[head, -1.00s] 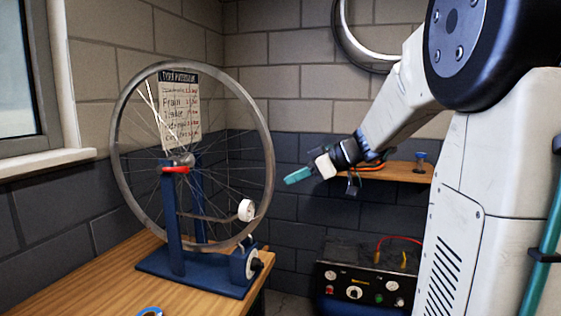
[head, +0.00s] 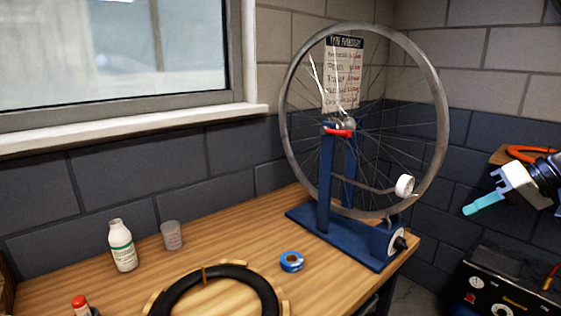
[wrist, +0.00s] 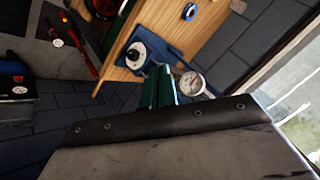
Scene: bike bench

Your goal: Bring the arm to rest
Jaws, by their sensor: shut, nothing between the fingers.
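My gripper (head: 484,203) shows at the right edge of the head view, with teal fingers shut and nothing between them. It is in the air to the right of the wheel stand, apart from it and from the bench. In the wrist view the shut teal fingers (wrist: 160,88) point toward the bench corner and the stand's blue base (wrist: 165,48). Most of my arm is outside the head view.
A bike wheel (head: 441,150) stands upright in a blue truing stand (head: 327,190) on the wooden bench (head: 235,232). A white bottle (head: 121,246), a cup (head: 171,236), a blue tape roll (head: 291,262) and a black tyre (head: 190,290) are left of it. A black power box (head: 510,287) is below my gripper.

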